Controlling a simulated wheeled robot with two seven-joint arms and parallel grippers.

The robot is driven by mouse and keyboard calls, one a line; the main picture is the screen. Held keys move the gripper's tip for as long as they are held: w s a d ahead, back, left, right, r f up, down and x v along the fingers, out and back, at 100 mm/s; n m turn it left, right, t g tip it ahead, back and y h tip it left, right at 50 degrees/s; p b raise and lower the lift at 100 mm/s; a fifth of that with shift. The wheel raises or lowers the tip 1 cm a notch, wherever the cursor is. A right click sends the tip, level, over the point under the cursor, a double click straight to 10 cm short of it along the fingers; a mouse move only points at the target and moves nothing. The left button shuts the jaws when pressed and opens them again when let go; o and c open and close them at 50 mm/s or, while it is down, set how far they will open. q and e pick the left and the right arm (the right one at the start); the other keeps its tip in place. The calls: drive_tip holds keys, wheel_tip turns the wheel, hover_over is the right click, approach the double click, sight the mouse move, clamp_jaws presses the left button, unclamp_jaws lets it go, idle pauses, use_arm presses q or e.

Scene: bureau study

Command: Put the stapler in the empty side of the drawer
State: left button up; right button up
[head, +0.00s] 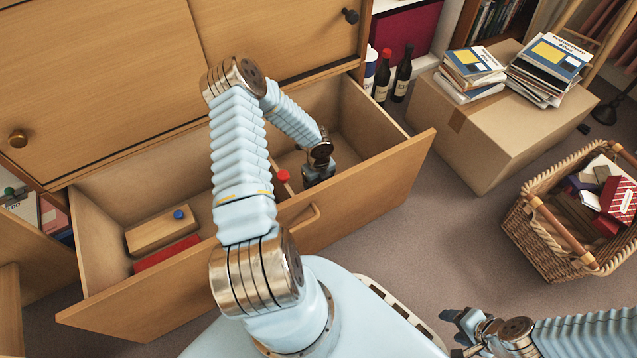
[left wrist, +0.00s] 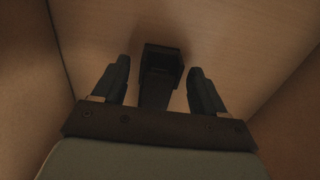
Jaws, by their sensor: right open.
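The drawer (head: 365,197) is pulled open. Its left side holds a wooden block with a blue knob (head: 160,232) and a flat red thing (head: 166,254). Its right side looks bare around my left gripper (head: 318,178), which reaches down into it. In the left wrist view, a dark boxy thing, seemingly the stapler (left wrist: 162,62), is on the wooden drawer floor between the spread fingers of my left gripper (left wrist: 160,68), with gaps on both sides. In the head view I cannot make out the stapler. My right gripper (head: 456,326) is open and empty over the floor.
A red knob (head: 283,176) shows near the drawer's middle, partly behind my left arm. A cardboard box (head: 490,140) with books on it stands right of the drawer. A wicker basket (head: 545,235) is at far right. Bottles (head: 402,75) stand behind. Carpet between is clear.

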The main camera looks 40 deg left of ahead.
use_arm(q)
drive_tip(key=shift+r, duration=0.3)
wheel_tip(320, 180, up, 12)
drive_tip(key=p, duration=0.3)
drive_tip(key=shift+f, duration=0.15)
